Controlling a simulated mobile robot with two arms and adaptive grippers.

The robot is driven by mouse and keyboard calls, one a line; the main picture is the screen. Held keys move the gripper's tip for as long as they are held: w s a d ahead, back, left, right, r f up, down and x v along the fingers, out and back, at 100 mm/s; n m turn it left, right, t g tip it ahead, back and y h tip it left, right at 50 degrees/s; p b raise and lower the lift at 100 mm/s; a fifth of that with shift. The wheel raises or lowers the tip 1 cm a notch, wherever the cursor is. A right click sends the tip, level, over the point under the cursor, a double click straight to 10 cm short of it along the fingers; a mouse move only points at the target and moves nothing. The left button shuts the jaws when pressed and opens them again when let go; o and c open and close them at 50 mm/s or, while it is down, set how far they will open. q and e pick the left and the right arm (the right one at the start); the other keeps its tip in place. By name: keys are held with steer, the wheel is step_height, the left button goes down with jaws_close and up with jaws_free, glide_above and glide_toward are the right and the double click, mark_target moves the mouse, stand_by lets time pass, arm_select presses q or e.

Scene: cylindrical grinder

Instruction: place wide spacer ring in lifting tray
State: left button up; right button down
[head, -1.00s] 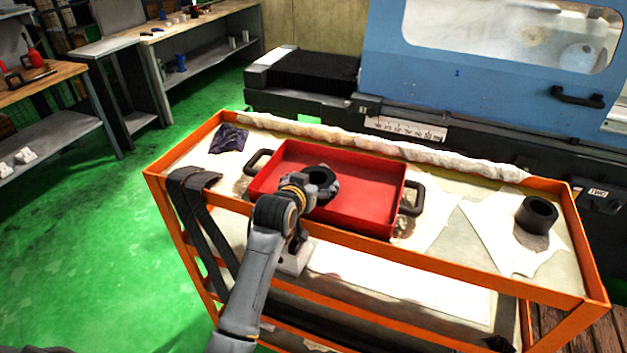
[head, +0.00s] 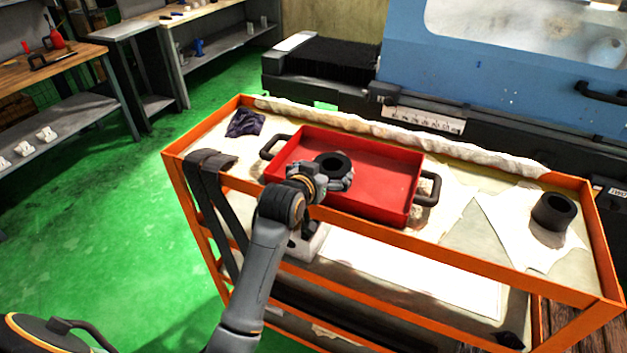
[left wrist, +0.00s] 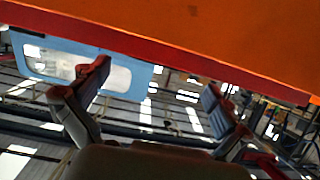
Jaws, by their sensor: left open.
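The lifting tray (head: 418,187) is a shallow red box with black side handles, on top of the orange cart. A thick black ring (head: 334,161) shows inside its left part, by my left gripper (head: 335,181). The left gripper reaches over the tray's near wall and hides part of the ring; I cannot tell whether they touch. In the left wrist view the two fingers (left wrist: 158,108) are apart with nothing seen between them. A taller black ring (head: 554,211) stands at the cart's right end. The pictures do not settle which ring is the wide spacer ring. My right gripper is not in view.
The orange cart (head: 440,248) has a raised rim. A rolled white cloth (head: 400,138) lies along its back, a dark crumpled cloth (head: 245,122) at its left. The blue grinder (head: 480,70) stands behind. Pale cart surface is free between the tray and taller ring.

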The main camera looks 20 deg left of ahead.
arm_select(q)
steer(key=v, duration=0.8)
steer(key=shift+s+r+b, duration=0.15)
steer(key=shift+s+b, duration=0.25)
steer(key=s+d+f+m+g, duration=0.1)
steer(key=s+f+g, duration=0.4)
steer(key=s+f, duration=0.75)
steer(key=s+d+f+m+g, duration=0.1)
steer(key=s+f+g, duration=0.55)
steer(key=s, duration=1.05)
step_height(320, 180, down, 28)
steer(key=s, duration=0.2)
steer(key=s+a+f+g, duration=0.1)
steer(key=s+a+f, duration=0.2)
steer(key=s+f, duration=1.2)
steer(key=shift+s+f, duration=0.4)
steer(key=shift+s, duration=0.15)
